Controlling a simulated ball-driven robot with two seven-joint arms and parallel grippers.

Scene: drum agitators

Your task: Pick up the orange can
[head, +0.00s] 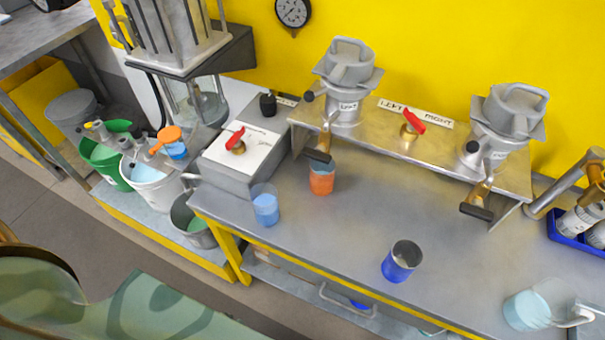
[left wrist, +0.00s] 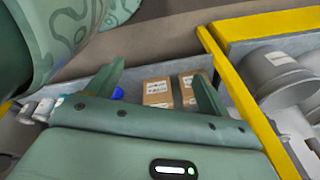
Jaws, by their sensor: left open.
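The orange can (head: 321,181) stands upright on the grey metal bench, below the spout of the left dispenser (head: 345,103). Its upper part looks pale blue and see-through. My left gripper (left wrist: 158,78) shows in the left wrist view with its two green fingers apart and nothing between them. Beyond the fingers are cardboard boxes on a low shelf, and the orange can is not in that view. In the head view only green parts of my arm show at the lower left. My right gripper is in neither view.
A blue-filled clear cup (head: 265,206) stands left of the can, and a blue can (head: 402,262) to the right. A clear jug (head: 529,309) is at the lower right. A control box (head: 240,155) sits at the bench's left. The bench between the cans is clear.

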